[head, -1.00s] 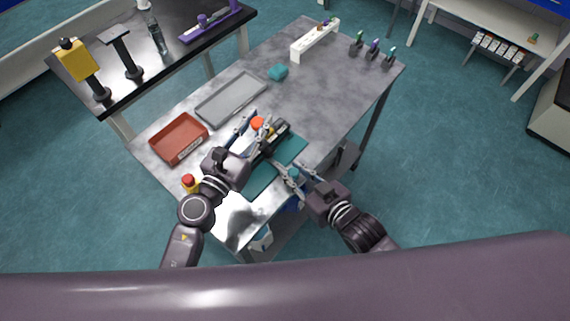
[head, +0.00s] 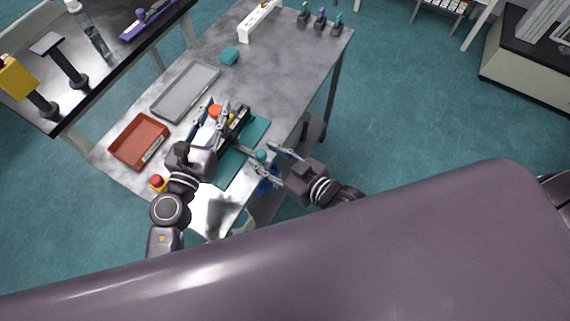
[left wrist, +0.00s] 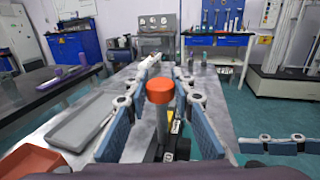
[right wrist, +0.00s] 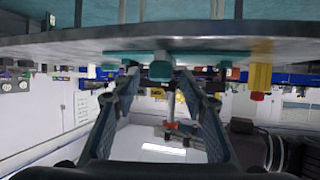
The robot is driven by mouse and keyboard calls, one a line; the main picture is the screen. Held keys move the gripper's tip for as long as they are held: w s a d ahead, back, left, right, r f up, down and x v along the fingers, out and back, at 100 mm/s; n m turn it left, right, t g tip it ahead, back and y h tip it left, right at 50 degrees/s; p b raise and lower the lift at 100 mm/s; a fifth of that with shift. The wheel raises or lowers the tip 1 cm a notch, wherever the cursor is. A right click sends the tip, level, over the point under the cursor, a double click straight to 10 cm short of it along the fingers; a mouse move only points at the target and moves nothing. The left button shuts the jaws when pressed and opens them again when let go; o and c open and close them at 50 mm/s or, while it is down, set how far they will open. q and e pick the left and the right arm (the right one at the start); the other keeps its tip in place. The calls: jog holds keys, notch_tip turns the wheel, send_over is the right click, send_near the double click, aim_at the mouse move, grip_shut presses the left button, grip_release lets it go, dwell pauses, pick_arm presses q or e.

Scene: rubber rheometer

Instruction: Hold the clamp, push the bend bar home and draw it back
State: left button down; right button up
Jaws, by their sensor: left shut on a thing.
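The clamp has an orange knob (left wrist: 160,90) on a grey stem, which stands upright between the fingers of my left gripper (left wrist: 157,110) in the left wrist view. The knob also shows in the head view (head: 215,110). My left gripper (head: 213,122) is shut on the clamp. The bend bar's teal end knob (head: 261,155) sticks out past the near right edge of the teal mat. My right gripper (head: 262,162) is open around or just short of it. In the right wrist view the teal knob (right wrist: 160,71) appears between the spread fingertips; contact cannot be told.
The black fixture (head: 234,124) stands on the teal mat (head: 228,168).

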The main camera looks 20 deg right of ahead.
jog(key=v, duration=1)
pick_arm(q)
jog(key=c, duration=1.6)
grip_release()
